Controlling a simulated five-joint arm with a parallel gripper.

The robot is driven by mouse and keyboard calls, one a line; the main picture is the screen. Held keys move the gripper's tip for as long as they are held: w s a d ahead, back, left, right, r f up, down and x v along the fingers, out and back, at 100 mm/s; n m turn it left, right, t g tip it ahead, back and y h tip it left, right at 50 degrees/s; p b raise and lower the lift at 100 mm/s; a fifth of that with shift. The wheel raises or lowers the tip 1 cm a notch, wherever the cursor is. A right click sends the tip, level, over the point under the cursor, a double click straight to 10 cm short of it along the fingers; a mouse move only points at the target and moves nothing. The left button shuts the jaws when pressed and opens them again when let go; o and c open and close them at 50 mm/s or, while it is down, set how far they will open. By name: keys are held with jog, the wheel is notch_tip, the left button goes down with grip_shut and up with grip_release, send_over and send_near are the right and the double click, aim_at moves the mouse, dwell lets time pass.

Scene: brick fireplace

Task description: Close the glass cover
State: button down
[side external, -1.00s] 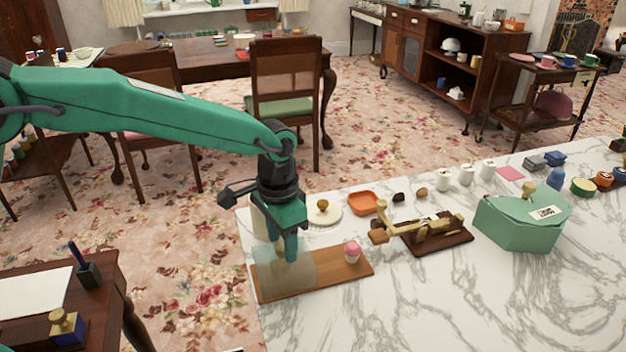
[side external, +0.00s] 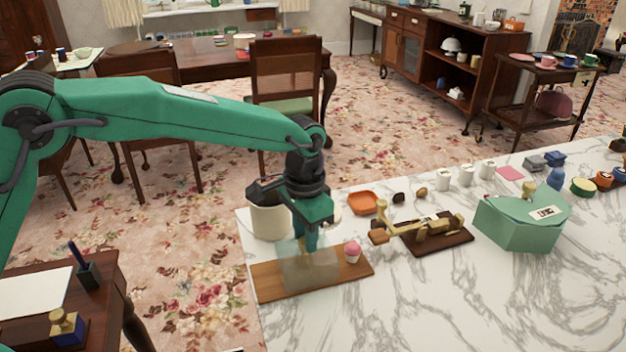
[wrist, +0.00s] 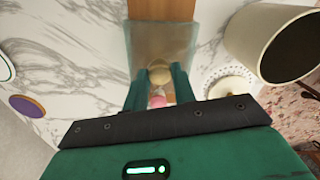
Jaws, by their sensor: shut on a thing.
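The glass cover (side external: 308,268) is a see-through, faintly greenish shell with a pale tan knob (wrist: 160,73). It is over the middle of a brown wooden board (side external: 268,287); I cannot tell whether its lower edge touches the board. My gripper (side external: 309,243) is shut on the knob from above. In the wrist view the gripper's fingers (wrist: 159,80) stand on both sides of the knob, with the cover (wrist: 150,45) beyond. A cupcake with a pink top (side external: 352,246) stands on the board just right of the cover, outside it. Its pink top (wrist: 157,99) shows between the fingers.
A white canister (side external: 268,222) stands close behind my gripper. An orange dish (side external: 363,203), a wooden device on a dark base (side external: 445,240) and a green box (side external: 515,225) stand to the right. The marble top (side external: 330,320) in front of the board is clear.

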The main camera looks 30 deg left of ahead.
jog(key=w+d, duration=0.5)
jog(key=shift+w, duration=0.2)
dwell(0.3)
jog(key=shift+d+r, duration=0.1)
jog(key=shift+d, duration=0.05)
jog(key=c, duration=1.1)
grip_release()
jog(key=shift+c, duration=0.2)
jog(key=shift+s, duration=0.1)
notch_tip(320, 180, up, 8)
